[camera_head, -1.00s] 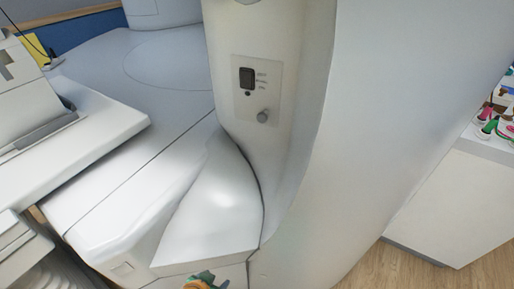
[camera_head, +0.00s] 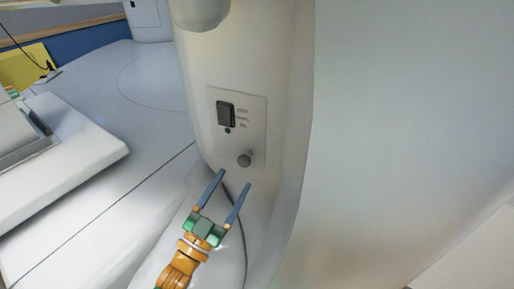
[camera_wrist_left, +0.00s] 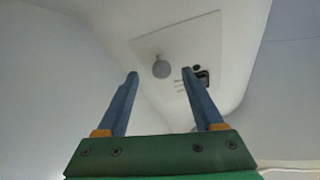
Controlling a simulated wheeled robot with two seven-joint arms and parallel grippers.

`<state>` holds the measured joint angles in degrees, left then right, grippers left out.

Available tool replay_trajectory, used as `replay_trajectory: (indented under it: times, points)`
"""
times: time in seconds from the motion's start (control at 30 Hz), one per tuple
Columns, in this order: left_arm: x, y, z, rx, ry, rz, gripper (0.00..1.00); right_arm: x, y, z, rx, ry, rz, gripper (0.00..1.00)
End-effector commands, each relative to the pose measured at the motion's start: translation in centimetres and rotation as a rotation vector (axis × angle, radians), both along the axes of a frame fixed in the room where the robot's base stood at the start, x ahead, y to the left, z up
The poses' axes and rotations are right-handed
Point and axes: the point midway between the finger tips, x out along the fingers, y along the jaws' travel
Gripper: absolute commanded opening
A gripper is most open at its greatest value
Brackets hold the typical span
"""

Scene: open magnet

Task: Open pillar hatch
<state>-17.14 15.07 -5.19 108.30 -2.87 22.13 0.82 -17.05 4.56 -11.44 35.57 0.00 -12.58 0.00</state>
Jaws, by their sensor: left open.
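The pillar hatch (camera_head: 257,118) is a pale rectangular panel on the front of the white pillar, and it looks flush with the surface. It carries a round grey knob (camera_head: 244,159) low down and a dark switch (camera_head: 226,114) above. In the left wrist view the hatch (camera_wrist_left: 196,46) shows ahead with the knob (camera_wrist_left: 161,69) and switch (camera_wrist_left: 203,77). My left gripper (camera_head: 234,178) is open and empty, its blue fingers pointing up at the hatch, just below the knob and apart from it. My right gripper is not in view.
The white pillar (camera_head: 285,130) stands beside a wide white bed surface (camera_head: 95,190). A raised pale platform (camera_head: 75,150) lies at the left, and a yellow item (camera_head: 22,68) stands at the far left. A large pale surface (camera_head: 410,120) fills the right.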

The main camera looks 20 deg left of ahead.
Motion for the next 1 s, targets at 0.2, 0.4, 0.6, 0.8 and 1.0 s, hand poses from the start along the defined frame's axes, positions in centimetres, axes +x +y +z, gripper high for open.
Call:
replay_trajectory:
  times: [0.2, 0.4, 0.6, 0.8, 1.0]
  points:
    - [3.0, -0.9, 2.1, -0.002, -0.026, -0.005, 0.69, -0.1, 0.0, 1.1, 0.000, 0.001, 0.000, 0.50]
    - [5.8, -1.7, 3.0, -0.002, -0.021, -0.005, 0.69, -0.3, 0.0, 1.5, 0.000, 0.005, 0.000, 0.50]
    - [6.2, -1.9, 2.9, -0.001, -0.018, -0.005, 0.69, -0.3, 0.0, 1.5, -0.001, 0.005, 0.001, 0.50]
    - [6.2, -1.9, 2.9, -0.001, -0.018, -0.005, 0.36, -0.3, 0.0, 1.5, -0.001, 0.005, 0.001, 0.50]
    - [6.2, -1.9, 2.9, -0.001, -0.018, -0.005, 0.00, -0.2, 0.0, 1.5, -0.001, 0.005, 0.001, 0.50]
